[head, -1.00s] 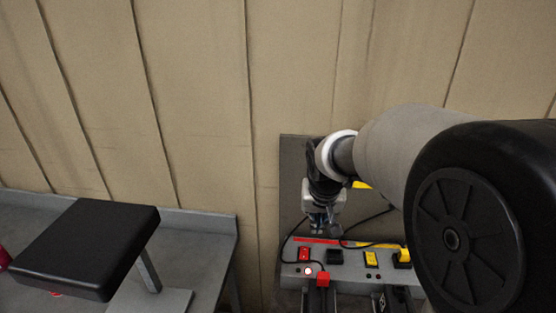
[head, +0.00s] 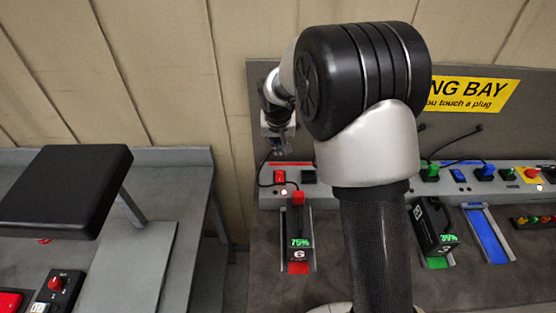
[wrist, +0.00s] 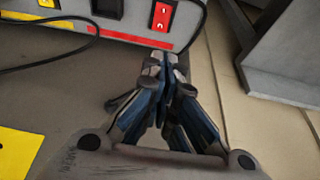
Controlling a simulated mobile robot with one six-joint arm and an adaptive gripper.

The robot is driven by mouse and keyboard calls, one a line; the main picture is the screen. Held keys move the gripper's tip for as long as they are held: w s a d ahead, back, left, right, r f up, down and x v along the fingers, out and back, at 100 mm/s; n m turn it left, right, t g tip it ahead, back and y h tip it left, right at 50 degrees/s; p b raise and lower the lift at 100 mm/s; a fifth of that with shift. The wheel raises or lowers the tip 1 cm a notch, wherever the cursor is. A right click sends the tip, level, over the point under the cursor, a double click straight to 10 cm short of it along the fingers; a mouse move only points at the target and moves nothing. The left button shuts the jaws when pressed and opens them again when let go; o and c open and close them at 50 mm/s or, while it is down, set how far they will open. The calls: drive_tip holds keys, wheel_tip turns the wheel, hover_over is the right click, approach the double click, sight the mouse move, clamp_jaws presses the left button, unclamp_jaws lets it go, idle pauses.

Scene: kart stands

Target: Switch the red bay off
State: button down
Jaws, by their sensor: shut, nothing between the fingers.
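The red rocker switch (head: 279,177) sits at the left end of the grey power strip in the head view. It also shows at the top of the wrist view (wrist: 163,15), with white marks on its face. My gripper (wrist: 165,62) is shut and empty, its tips close in front of the red stripe beside the switch. I cannot tell whether they touch the strip. In the head view my gripper (head: 278,149) hangs just above the switch.
A black socket (head: 309,176) is right of the red switch. A green-lit battery (head: 436,238), an empty blue bay (head: 488,235) and a red stop button (head: 531,173) are to the right. A black cable (head: 260,168) loops by the switch. My arm hides the middle.

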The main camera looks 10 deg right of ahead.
sight(278, 172)
drive_tip(key=x, duration=0.4)
drive_tip(key=b+x, duration=0.1)
drive_tip(key=x, duration=0.4)
drive_tip(key=s+b+x, duration=0.1)
drive_tip(key=x, duration=0.3)
drive_tip(key=shift+w+a+f, duration=0.1)
drive_tip(key=shift+w+f, duration=0.05)
drive_tip(key=shift+f, duration=0.35)
drive_tip(key=shift+w+f+b, duration=0.15)
drive_tip(key=shift+f+b, duration=0.3)
drive_tip(key=shift+b, duration=0.25)
drive_tip(key=shift+s, duration=0.2)
drive_tip(key=shift+s+a+r, duration=0.1)
drive_tip(key=shift+s+r, duration=0.15)
drive_tip(key=shift+s, duration=0.35)
